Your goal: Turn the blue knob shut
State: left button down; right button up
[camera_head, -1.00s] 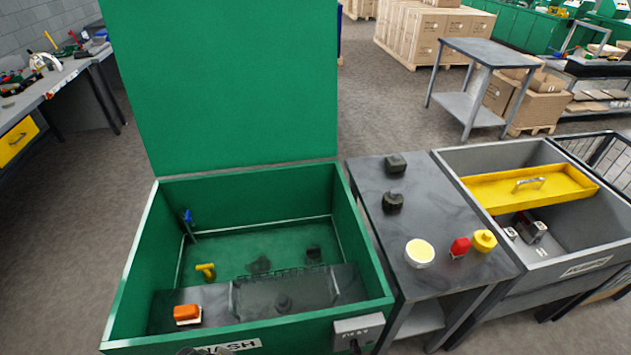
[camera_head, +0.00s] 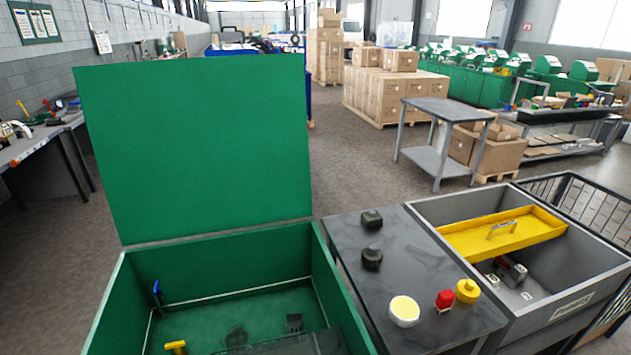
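The blue knob (camera_head: 157,289) is a small blue handle on the inner left side of the green wash tub (camera_head: 316,262), near its back left corner. It stands roughly upright, and nothing is touching it. The tub's green lid (camera_head: 195,150) is raised behind it. Neither of my grippers shows in the head view.
A yellow handle (camera_head: 176,347) is low in the tub. The grey side table (camera_head: 400,258) holds dark parts (camera_head: 372,258), a white and yellow round pot (camera_head: 404,311), a red item (camera_head: 445,299) and a yellow item (camera_head: 467,290). A grey bin (camera_head: 590,262) with a yellow tray (camera_head: 540,228) stands right.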

aim_at(156, 289)
jog(key=u, duration=3.45)
jog(key=i, duration=3.25)
jog(key=z, duration=2.8)
jog(key=i, duration=1.6)
